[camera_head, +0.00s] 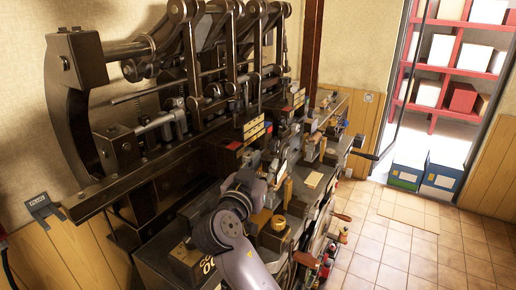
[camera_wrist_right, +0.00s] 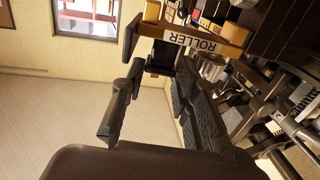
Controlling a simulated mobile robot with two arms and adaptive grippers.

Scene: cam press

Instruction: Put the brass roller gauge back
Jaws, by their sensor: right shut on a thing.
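The brass roller gauge (camera_wrist_right: 172,35), a brass-coloured bar with a label reading ROLLER, shows at the top of the right wrist view. The label appears upside down. A dark block lies just below the bar, at the fingertips. My right gripper (camera_wrist_right: 158,78) is shut on the gauge; its fingers hide part of the grip. In the head view my right gripper (camera_head: 248,184) is over the front of the machine bench, and the gauge cannot be made out clearly there. My left gripper is not in view.
The dark cam press (camera_head: 165,150) with levers and rods fills the left and middle. A brass round piece (camera_head: 278,222) stands close to my arm. Blue boxes (camera_head: 440,178) and a red shelf (camera_head: 444,75) are at the right. The tiled floor (camera_head: 400,255) is clear.

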